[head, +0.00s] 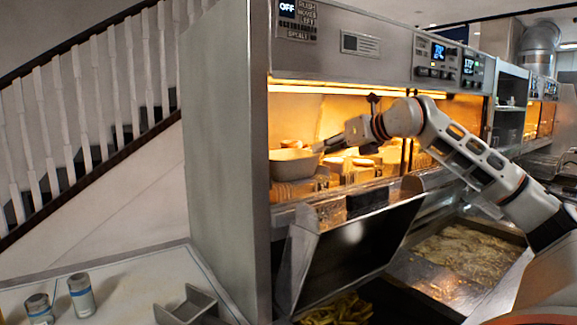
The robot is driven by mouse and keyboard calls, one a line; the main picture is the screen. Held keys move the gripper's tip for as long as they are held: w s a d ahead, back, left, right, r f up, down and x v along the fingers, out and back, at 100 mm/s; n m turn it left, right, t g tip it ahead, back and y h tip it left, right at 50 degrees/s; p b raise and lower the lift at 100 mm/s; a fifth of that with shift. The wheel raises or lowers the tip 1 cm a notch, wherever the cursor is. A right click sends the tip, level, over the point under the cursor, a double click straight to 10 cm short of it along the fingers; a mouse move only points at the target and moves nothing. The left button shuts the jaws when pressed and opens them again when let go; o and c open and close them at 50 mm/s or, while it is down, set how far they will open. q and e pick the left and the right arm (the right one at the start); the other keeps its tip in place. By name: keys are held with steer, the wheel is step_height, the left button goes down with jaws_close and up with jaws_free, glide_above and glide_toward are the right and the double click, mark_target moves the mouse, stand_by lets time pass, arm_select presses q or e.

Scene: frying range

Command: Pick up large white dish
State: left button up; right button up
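The large white dish (292,164), a deep pale bowl-like dish tinted orange by the lamps, sits inside the lit warming cabinet at its left end. My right arm reaches in from the right. My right gripper (324,146) is at the right rim of the dish, with its fingers pointing left. The fingertips are small and overlap the rim, so I cannot tell whether they are open or closed on it. My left gripper is not in view.
A tilted metal panel (350,245) stands below the cabinet shelf. Fries (338,310) and a fryer vat (465,255) lie lower down. Two small shakers (81,295) stand on the counter (130,290) at left. The cabinet's side wall (222,160) bounds the left.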

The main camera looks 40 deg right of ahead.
mark_target(309, 154)
steer(key=shift+p+x, duration=0.75)
steer(key=shift+x, duration=2.65)
steer(key=shift+s+a, duration=0.1)
steer(key=shift+a, duration=0.15)
jaws_close()
